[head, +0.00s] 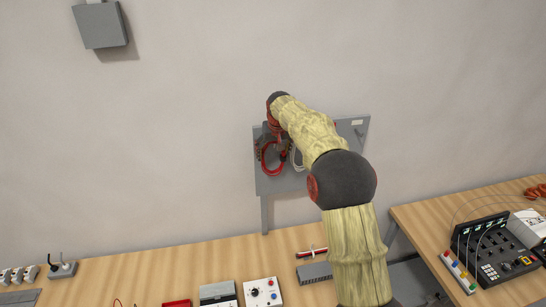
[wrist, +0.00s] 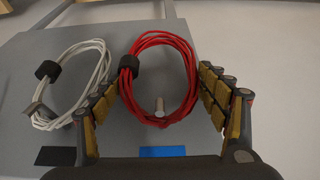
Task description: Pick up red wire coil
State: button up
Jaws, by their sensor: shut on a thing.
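The red wire coil (wrist: 163,37) hangs around a metal peg (wrist: 159,105) on a grey wall panel (wrist: 215,48) in the wrist view. A black tie (wrist: 129,66) binds its left side. My gripper (wrist: 158,82) has its yellow-padded fingers on either side of the coil and is shut on it. In the head view, the red coil (head: 264,169) shows below my gripper (head: 271,146), partly hidden by the arm. A blue label (wrist: 162,152) is on the panel below the coil.
A white wire coil (wrist: 76,47) with a black tie hangs just left of the red one. A wooden bench (head: 205,263) with several instruments runs below the panel. A grey wall box (head: 100,26) is at upper left.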

jog(key=shift+r, duration=0.15)
jog(key=s+a+r+b, duration=0.2)
jog(key=s+r+b, duration=0.1)
jog(key=s+r, duration=0.3)
jog(key=s+a+r+b, duration=0.3)
jog(key=s+r+b, duration=0.1)
jog(key=s+r, duration=0.2)
jog(key=shift+s+r, duration=0.4)
jog(key=shift+s, duration=0.2)
jog(key=shift+d, duration=0.15)
